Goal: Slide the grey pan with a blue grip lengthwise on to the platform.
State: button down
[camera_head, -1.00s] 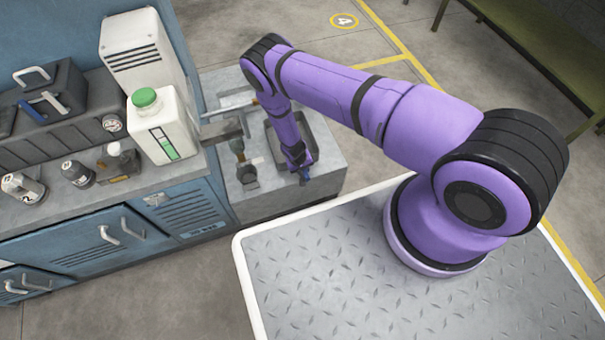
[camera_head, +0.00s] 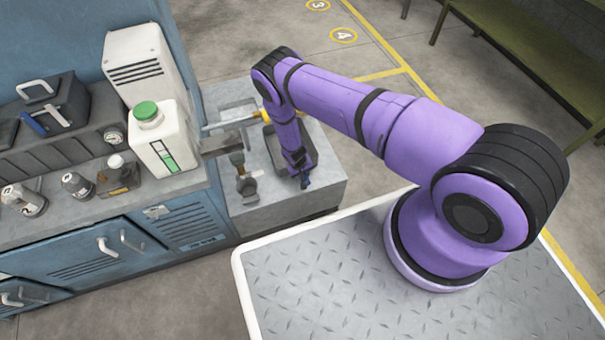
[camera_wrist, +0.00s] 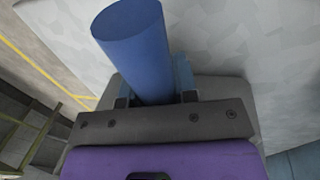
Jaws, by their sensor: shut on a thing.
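My gripper (camera_head: 303,180) is low over the front part of the grey block-like platform (camera_head: 310,198) beside the blue cabinet. In the wrist view my gripper (camera_wrist: 155,95) is shut on the blue grip (camera_wrist: 130,45), a thick cylinder between the two fingers. In the head view a shallow dark grey pan (camera_head: 273,153) with a raised rim lies over the platform's top, behind and beside my wrist. My arm hides its middle and where the grip joins it. I cannot tell whether its underside rests flat.
Left of the pan a dark fitting (camera_head: 246,186) stands on the block. A grey pipe (camera_head: 226,122) with a yellow part crosses behind. The cabinet top holds a white jug (camera_head: 163,140) with a green cap, a dark toolbox (camera_head: 55,103) and small bottles. Floor beyond the block is clear.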

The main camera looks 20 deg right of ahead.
jog(key=shift+f, duration=0.45)
dwell(0.5)
jog(key=c, duration=0.8)
grip_release()
notch_tip(320, 180, up, 11)
jog(key=a, duration=0.2)
jog(key=shift+f, duration=0.2)
